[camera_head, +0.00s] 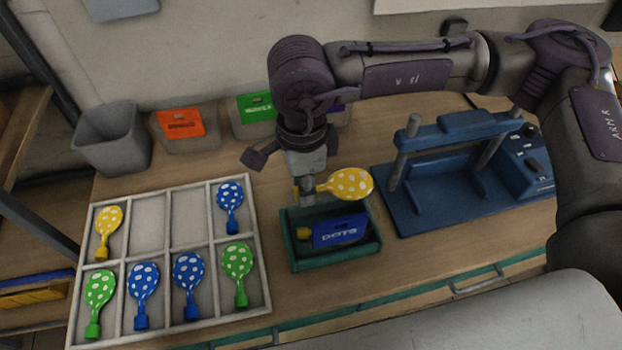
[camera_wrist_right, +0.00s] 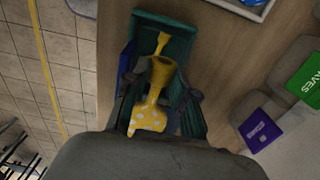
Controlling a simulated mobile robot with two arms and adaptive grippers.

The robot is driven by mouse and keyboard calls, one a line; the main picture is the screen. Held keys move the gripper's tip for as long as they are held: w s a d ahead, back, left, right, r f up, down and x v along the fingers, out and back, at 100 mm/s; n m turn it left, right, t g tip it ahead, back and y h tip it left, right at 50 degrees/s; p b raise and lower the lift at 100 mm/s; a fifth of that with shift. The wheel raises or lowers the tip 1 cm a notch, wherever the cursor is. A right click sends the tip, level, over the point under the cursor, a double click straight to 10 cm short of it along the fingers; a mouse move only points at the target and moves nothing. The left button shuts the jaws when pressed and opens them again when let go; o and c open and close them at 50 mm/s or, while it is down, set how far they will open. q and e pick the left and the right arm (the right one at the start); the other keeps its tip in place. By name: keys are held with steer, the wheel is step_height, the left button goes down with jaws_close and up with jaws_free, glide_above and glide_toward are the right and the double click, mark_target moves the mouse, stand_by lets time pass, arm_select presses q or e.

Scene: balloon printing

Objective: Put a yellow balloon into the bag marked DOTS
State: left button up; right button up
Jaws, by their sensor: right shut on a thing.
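My right gripper (camera_head: 308,190) is shut on a yellow balloon with white dots (camera_head: 345,184) by its neck, above the green tray. The held balloon (camera_wrist_right: 150,115) also shows in the right wrist view, between the fingers (camera_wrist_right: 161,88). The blue bag marked DOTS (camera_head: 340,233) lies in the green tray (camera_head: 338,262) below the gripper. Another yellow neck (camera_head: 303,232) shows at the bag's left end; it also shows in the wrist view (camera_wrist_right: 163,42). Another yellow dotted balloon (camera_head: 108,224) lies in the divided tray's top left compartment. My left gripper is out of view.
The white divided tray (camera_head: 167,257) holds blue and green dotted balloons too; its two top middle compartments are empty. A blue press (camera_head: 425,205) stands right of the green tray. Behind are a grey bin (camera_head: 110,150) and containers with orange (camera_head: 180,123) and green (camera_head: 256,107) labels.

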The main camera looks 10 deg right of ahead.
steer(key=shift+a+f, duration=0.1)
steer(key=shift+f, duration=0.7)
step_height(320, 180, down, 8)
steer(key=b, duration=0.5)
steer(key=shift+f+b, duration=0.5)
steer(key=shift+b, duration=0.5)
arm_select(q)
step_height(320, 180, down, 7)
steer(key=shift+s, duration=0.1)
arm_select(e)
steer(key=shift+r, duration=0.1)
steer(key=o, duration=0.8)
